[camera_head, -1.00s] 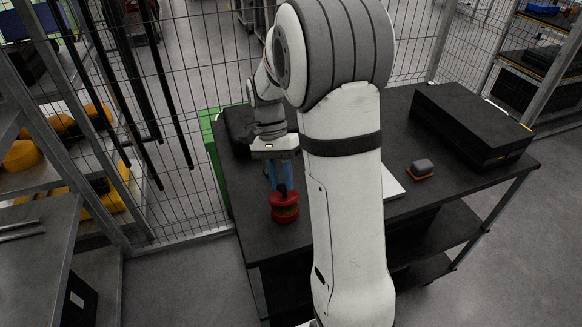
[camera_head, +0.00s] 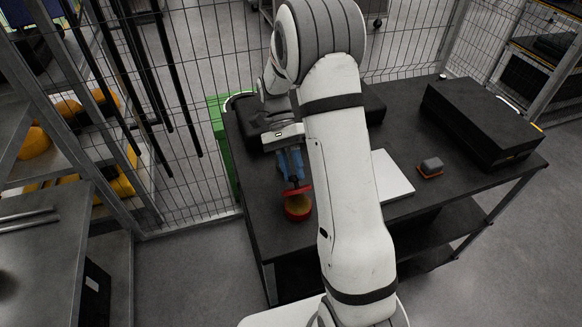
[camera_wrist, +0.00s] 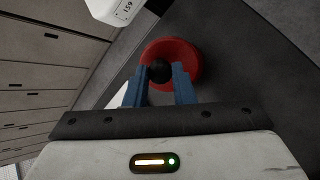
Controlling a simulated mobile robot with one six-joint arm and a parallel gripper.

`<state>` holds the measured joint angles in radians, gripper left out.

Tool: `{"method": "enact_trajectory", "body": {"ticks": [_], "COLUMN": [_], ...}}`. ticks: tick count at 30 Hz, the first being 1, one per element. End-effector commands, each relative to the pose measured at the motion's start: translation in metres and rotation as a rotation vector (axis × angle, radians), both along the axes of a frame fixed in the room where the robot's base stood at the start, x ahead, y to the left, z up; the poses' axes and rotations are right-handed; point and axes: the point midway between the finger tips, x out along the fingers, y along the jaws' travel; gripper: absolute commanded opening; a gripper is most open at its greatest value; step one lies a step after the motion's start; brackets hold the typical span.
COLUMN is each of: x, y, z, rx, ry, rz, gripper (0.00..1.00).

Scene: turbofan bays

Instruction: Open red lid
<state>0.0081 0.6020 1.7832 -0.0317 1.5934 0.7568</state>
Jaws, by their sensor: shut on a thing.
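The red lid (camera_head: 298,191) is a disc with a black knob (camera_wrist: 159,71). My gripper (camera_head: 294,180) has blue fingers shut on the knob from above. The lid is just above the red round container (camera_head: 297,212) near the table's left front corner, and looks slightly tilted. A yellowish area shows between lid and container; I cannot tell if their edges still touch. In the wrist view the red lid (camera_wrist: 190,65) lies past the fingertips and hides what is beneath it.
The dark table (camera_head: 265,232) also holds a white flat panel (camera_head: 388,178), a small grey-and-orange block (camera_head: 431,167) and a long black box (camera_head: 483,123). A wire fence (camera_head: 190,185) stands to the left. My arm hides the table's middle.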

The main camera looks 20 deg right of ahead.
Motion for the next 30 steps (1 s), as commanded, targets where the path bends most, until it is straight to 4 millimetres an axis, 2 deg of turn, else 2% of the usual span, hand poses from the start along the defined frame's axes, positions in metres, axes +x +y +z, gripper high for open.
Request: {"method": "enact_trajectory", "body": {"ticks": [4,5,12,21,30], "x": [0.0,0.0,0.0,0.003,0.037], "y": [0.0,0.0,0.0,0.0,0.001], "z": [-0.001,-0.001,-0.001,0.001,0.03], "rx": [-0.001,-0.001,0.0,0.0,0.0], "ry": [-0.003,-0.003,-0.001,-0.001,-0.005], "rz": [0.001,0.001,0.001,0.0,0.001], "gripper": [0.0,0.25,0.45,0.45,0.45]}}
